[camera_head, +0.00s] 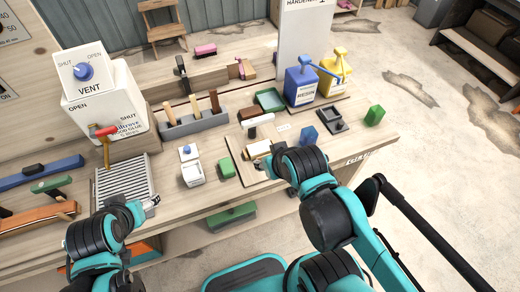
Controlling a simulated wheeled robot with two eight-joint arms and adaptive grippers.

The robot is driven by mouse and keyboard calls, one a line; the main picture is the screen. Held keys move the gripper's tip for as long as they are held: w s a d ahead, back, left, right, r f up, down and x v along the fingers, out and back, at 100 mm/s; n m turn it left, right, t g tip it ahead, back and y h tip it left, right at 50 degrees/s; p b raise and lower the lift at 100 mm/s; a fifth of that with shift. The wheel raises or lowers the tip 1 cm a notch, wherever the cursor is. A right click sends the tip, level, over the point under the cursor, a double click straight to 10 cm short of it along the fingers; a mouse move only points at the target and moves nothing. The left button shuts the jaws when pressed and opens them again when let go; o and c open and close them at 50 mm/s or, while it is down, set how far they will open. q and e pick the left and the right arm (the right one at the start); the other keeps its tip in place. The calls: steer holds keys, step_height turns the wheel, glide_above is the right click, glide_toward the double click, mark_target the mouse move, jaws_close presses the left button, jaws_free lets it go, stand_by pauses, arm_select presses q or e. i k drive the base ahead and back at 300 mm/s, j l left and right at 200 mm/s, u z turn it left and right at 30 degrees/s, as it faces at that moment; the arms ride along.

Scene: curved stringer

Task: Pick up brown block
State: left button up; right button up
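A small brown block (247,114) lies on the workbench (345,150), right of the grey tool holder. A paler tan block (257,149) lies on a wooden board (238,147) nearer to me. I cannot tell for certain which one is the task's block. My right gripper (266,163) is low over the board, close beside the tan block; its fingers are partly hidden by my arm, and contact is unclear. My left gripper (151,201) is by the right front edge of the ribbed metal tray (125,180), apart from both blocks; its fingers are too small to read.
Blue (301,84) and yellow (333,72) pump bottles stand at the back right. A green block (375,115) and a blue block (309,135) are on the right. The grey tool holder (193,124) and white vent box (108,105) stand at the back left. A red-headed hammer (104,143) leans by the tray.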

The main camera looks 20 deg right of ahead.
mark_target(255, 112)
steer(key=l+u, duration=0.25)
steer(key=l, duration=0.35)
steer(key=l+u, duration=0.3)
steer(key=l, duration=0.35)
steer(key=i, duration=0.05)
